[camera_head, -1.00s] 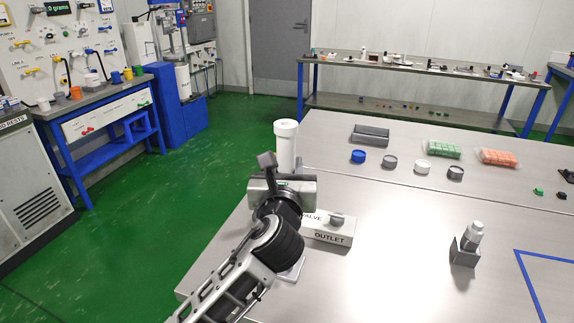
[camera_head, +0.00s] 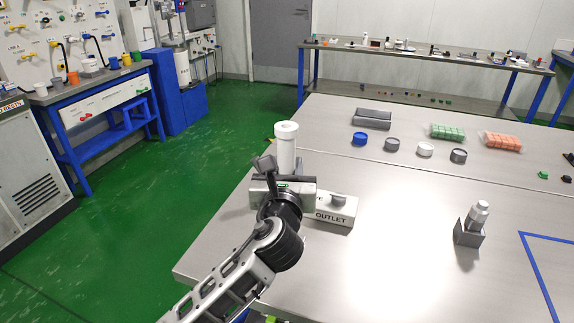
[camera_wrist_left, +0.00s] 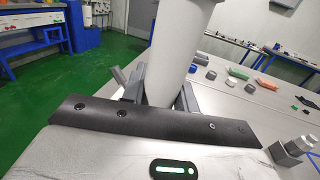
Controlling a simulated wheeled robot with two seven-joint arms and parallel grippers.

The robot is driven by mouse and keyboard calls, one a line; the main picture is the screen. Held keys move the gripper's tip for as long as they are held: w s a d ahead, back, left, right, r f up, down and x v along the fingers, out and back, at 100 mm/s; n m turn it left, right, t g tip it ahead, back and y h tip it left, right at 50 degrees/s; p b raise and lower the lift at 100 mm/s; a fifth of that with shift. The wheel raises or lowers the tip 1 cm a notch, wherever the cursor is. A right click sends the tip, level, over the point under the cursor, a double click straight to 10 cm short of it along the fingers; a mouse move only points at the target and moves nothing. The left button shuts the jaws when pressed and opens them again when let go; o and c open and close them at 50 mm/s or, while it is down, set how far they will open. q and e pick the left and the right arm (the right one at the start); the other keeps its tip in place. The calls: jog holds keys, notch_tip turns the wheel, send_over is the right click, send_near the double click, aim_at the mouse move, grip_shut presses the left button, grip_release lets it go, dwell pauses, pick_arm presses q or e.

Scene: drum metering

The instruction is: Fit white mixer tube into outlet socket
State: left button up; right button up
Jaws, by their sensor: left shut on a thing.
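The white mixer tube (camera_head: 287,150) stands roughly upright at the table's left edge, with a wider collar at its top. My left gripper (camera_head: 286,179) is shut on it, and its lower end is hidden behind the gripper. In the left wrist view the tube (camera_wrist_left: 178,50) rises between the two grey fingers and leans a little. The white valve block (camera_head: 345,207), with "OUTLET" on its front and a grey knob on top, sits just right of the gripper. The gripper covers its left part. I cannot see the outlet socket or whether the tube touches it. My right gripper is not in view.
A grey holder (camera_head: 469,234) with a silver-white piece stands on the right. The table's middle is clear.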

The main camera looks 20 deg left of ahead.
pick_arm(q)
jog(key=shift+r+p, duration=0.1)
jog(key=shift+p, duration=0.2)
dwell(0.4)
jog(key=shift+p, duration=0.75)
dwell(1.0)
jog(key=shift+f+b, duration=1)
jog(key=shift+f, duration=1.15)
jog(key=o, duration=1.1)
jog(key=shift+b+v, duration=0.65)
jog(key=shift+v, duration=7.35)
